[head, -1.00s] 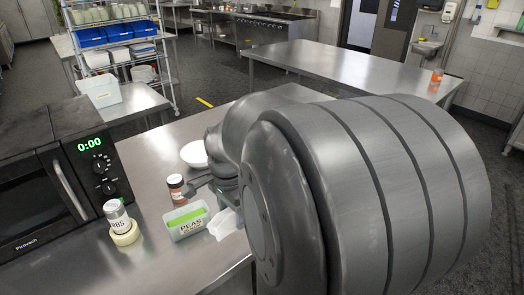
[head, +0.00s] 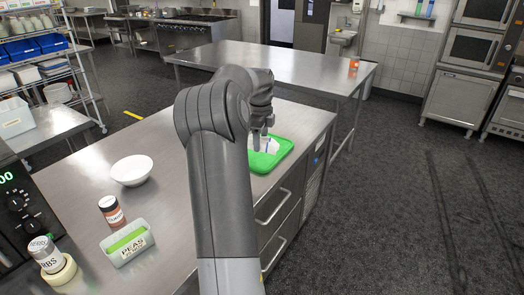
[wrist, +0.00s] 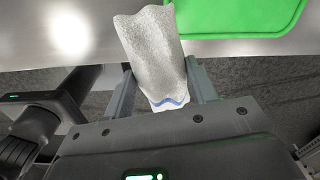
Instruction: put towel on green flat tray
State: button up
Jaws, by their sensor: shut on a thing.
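My gripper (wrist: 160,82) is shut on a white towel (wrist: 150,45), which hangs out between the fingers and has a blue stripe near its lower end. In the head view a small part of the towel (head: 270,145) shows below my gripper (head: 260,138), in front of the green flat tray (head: 262,167). The tray lies on the steel counter near its right edge. In the wrist view the tray (wrist: 240,15) is at the top right, and the towel overlaps its left side. I cannot tell whether the towel touches the tray.
A white bowl (head: 131,170), a brown jar (head: 111,211), a peas container (head: 128,243) and a can (head: 44,253) on a cream ring stand on the counter's left part. A microwave (head: 18,215) is at the far left. Another steel table (head: 270,62) stands behind.

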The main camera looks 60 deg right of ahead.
jog(key=s+d+f+m, duration=0.1)
jog(key=s+d+m, duration=0.15)
jog(key=d, duration=0.35)
jog(key=w+f, duration=0.2)
jog(key=w, duration=0.1)
jog(key=w+f, duration=0.2)
jog(key=w, duration=0.2)
jog(key=w+a+f, duration=0.1)
jog(key=w+f, duration=0.2)
jog(key=w, duration=0.1)
jog(key=shift+f, duration=2.05)
jog(key=shift+f, duration=0.15)
jog(key=o, duration=1)
